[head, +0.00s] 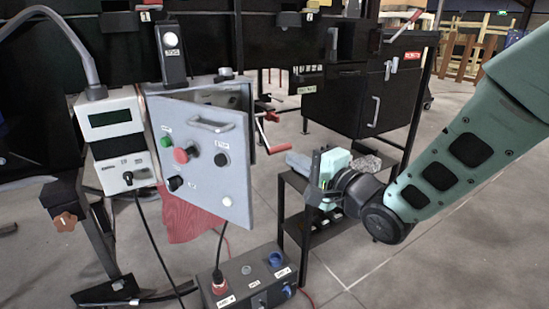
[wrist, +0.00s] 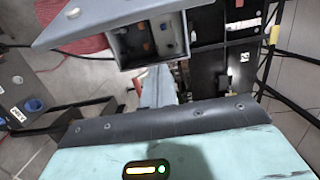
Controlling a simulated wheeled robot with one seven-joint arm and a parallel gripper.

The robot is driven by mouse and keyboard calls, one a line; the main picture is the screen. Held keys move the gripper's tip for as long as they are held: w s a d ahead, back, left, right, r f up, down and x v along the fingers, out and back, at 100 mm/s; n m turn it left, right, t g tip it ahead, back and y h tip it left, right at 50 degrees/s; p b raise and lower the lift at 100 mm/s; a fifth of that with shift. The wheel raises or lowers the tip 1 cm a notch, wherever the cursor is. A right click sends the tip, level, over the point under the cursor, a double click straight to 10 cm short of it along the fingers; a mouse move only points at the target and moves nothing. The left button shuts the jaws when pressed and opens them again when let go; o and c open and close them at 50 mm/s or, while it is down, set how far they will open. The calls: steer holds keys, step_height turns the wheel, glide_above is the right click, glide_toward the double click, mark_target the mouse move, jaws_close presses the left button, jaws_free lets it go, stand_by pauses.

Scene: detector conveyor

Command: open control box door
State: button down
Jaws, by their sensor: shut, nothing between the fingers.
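The grey control box door (head: 203,160) bears a bar handle (head: 211,125) and green, red and black controls. It stands ajar, its right edge swung out from the control box (head: 230,93) behind it. In the wrist view the door (wrist: 100,22) crosses the upper left, and the open box (wrist: 148,38) shows small parts inside. My gripper (head: 296,160) is right of the door's free edge, apart from the handle. Its fingers also show in the wrist view (wrist: 158,85), shut and empty, below the box opening.
A white meter (head: 113,124) stands left of the door. A red crank (head: 267,130) is just right of the control box. A black stand (head: 283,205) is below my gripper.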

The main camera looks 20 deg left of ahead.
steer(key=a, duration=0.8)
steer(key=shift+w+a+b, duration=0.15)
steer(key=shift+w+b, duration=0.15)
steer(key=s+a+m+t+h+b, duration=0.1)
steer(key=s+a, duration=0.4)
steer(key=s, duration=0.5)
steer(key=s+a+m+t+h+b, duration=0.2)
steer(key=s+a+b, duration=0.2)
steer(key=s, duration=0.6)
steer(key=shift+a+t+b, duration=0.4)
steer(key=shift+a, duration=0.7)
steer(key=shift+s, duration=0.1)
